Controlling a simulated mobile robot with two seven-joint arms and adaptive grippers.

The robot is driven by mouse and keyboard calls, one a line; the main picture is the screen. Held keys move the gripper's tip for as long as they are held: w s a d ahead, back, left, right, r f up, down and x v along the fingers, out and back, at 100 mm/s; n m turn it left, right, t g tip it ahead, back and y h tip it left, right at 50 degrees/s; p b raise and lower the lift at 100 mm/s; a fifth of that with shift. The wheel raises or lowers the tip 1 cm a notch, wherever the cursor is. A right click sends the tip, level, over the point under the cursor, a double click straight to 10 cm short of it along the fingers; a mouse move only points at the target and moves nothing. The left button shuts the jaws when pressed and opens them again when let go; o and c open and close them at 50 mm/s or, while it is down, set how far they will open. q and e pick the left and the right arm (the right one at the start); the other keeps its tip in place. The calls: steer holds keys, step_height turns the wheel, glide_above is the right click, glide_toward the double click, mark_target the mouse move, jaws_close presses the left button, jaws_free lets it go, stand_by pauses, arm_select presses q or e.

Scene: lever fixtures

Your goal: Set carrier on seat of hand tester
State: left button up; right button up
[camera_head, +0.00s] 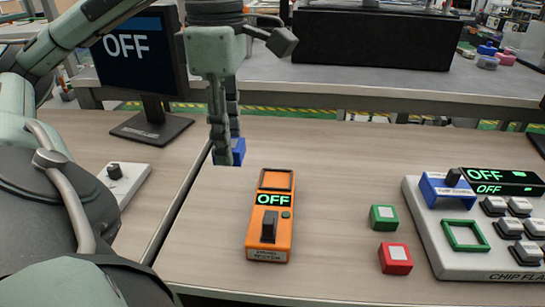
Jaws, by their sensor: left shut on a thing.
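My left gripper (226,150) points down and is shut on a blue carrier (237,151), which it holds behind and to the left of the orange hand tester. The fingers hide part of the carrier. The hand tester (254,238) lies on the table with a green "OFF" display and a dark lever at its lower half. The carrier is apart from the seat. My right gripper is not in view.
A green block (383,217) and a red block (395,258) stand right of the tester. A light panel (430,235) with a blue lever fixture, a green frame and several keys is at the far right. A dark monitor (135,60) reading "OFF" stands at the left.

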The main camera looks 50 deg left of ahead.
arm_select(q)
steer(key=p, duration=0.1)
glide_above(276, 180)
step_height(276, 180, down, 6)
steer(key=shift+r, duration=0.15)
steer(key=shift+f, duration=2.1)
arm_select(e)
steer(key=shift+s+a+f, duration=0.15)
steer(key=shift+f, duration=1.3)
arm_select(q)
steer(key=shift+f+b, duration=0.15)
steer(key=shift+b, duration=0.2)
steer(key=o, duration=0.9)
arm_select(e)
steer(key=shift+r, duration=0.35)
